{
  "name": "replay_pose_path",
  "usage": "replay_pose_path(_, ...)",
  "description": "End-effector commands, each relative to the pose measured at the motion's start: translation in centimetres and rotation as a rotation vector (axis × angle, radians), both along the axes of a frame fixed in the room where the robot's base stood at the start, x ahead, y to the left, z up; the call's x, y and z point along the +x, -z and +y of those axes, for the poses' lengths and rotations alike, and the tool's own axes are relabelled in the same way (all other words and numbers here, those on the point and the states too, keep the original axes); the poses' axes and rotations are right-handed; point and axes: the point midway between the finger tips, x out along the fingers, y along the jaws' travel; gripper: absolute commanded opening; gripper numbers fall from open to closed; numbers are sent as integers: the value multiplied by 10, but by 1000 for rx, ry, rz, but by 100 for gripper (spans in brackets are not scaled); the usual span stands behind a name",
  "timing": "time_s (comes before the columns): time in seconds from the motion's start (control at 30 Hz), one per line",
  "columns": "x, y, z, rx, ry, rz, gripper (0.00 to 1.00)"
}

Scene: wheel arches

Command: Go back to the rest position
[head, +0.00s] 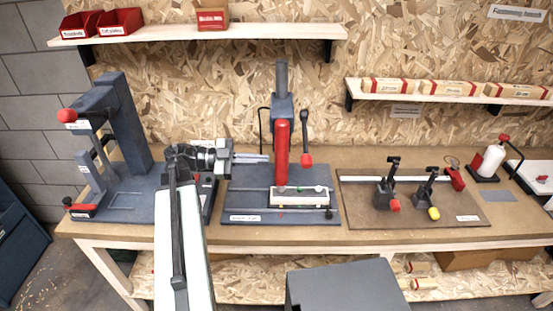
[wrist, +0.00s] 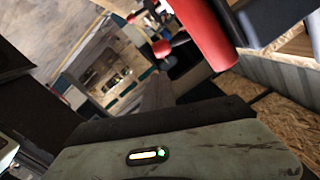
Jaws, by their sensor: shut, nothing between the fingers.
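My gripper (head: 250,159) is in the head view, left of centre, above the bench. It points to the right with its fingers together and nothing between them. Its tips are just left of the red upright handle (head: 282,152) of the middle press, a little apart from it as far as I can tell. My arm reaches up from the bottom of the head view to the gripper. In the wrist view a red cylinder (wrist: 203,32), apparently that handle, hangs at the top. The fingertips are not clear there.
A blue-grey press (head: 122,125) with a red knob stands left of my gripper. A white block (head: 300,197) sits on the middle press's base. Right of it a brown board (head: 415,212) carries two toggle clamps. Shelves (head: 200,36) are on the wall behind. Open air lies above the bench.

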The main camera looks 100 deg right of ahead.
Motion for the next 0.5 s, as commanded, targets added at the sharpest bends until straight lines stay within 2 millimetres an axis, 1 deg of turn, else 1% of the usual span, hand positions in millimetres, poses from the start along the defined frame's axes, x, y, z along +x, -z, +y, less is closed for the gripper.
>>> replay_pose_path(0.03, 5, -1, -1, 0, -2, 0, 0)
replay_pose_path(0.13, 11, -1, -1, 0, -2, 0, 0)
replay_pose_path(0.5, 12, -1, -2, 0, -4, 0, 0)
